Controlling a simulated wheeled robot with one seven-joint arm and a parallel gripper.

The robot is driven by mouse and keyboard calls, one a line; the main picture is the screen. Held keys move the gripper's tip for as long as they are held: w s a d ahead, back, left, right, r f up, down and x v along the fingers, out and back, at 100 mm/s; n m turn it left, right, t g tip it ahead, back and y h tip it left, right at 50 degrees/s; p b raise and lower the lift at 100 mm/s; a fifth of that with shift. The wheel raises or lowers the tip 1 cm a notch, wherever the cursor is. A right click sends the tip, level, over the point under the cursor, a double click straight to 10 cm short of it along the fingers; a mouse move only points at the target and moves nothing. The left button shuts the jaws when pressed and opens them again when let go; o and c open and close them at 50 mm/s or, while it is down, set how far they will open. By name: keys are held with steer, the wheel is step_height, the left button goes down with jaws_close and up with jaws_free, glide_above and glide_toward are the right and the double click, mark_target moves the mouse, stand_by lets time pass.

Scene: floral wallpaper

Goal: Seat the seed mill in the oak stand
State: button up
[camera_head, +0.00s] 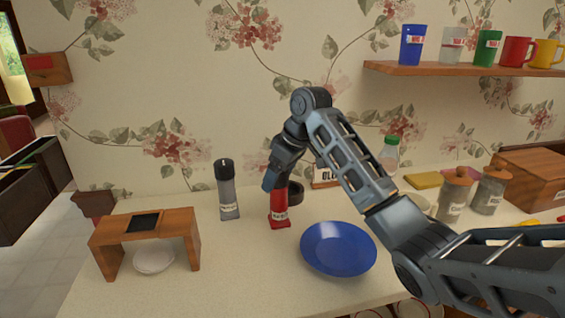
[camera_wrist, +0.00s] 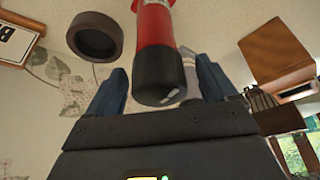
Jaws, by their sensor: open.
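A red mill (camera_head: 279,207) with a black cap stands upright on the counter below my gripper (camera_head: 273,181). A grey mill (camera_head: 228,197) with a black cap stands upright to its left. Both carry white labels too small to read, so I cannot tell which is the seed mill. The oak stand (camera_head: 190,222), a small wooden bench with a dark square in its top, is at the left. In the wrist view the red mill's black cap (camera_wrist: 158,78) lies between the open fingers of my gripper (camera_wrist: 161,70); contact cannot be told. The grey mill is mostly hidden there.
A white bowl (camera_head: 153,260) sits under the stand. A blue plate (camera_head: 338,247) lies right of the red mill. A dark round dish (camera_wrist: 95,35) is close by the red mill. Jars (camera_head: 455,195) and a wooden box stand right. A shelf (camera_head: 460,69) holds mugs above.

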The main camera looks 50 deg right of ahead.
steer(key=shift+x, duration=1.1)
steer(key=shift+c, duration=0.4)
steer(key=c, duration=1.2)
steer(key=shift+c, duration=0.2)
steer(key=shift+r+p, duration=1.15)
steer(key=shift+w+r+p, duration=0.1)
steer(key=shift+r+p, duration=0.5)
steer(key=shift+r, duration=1.8)
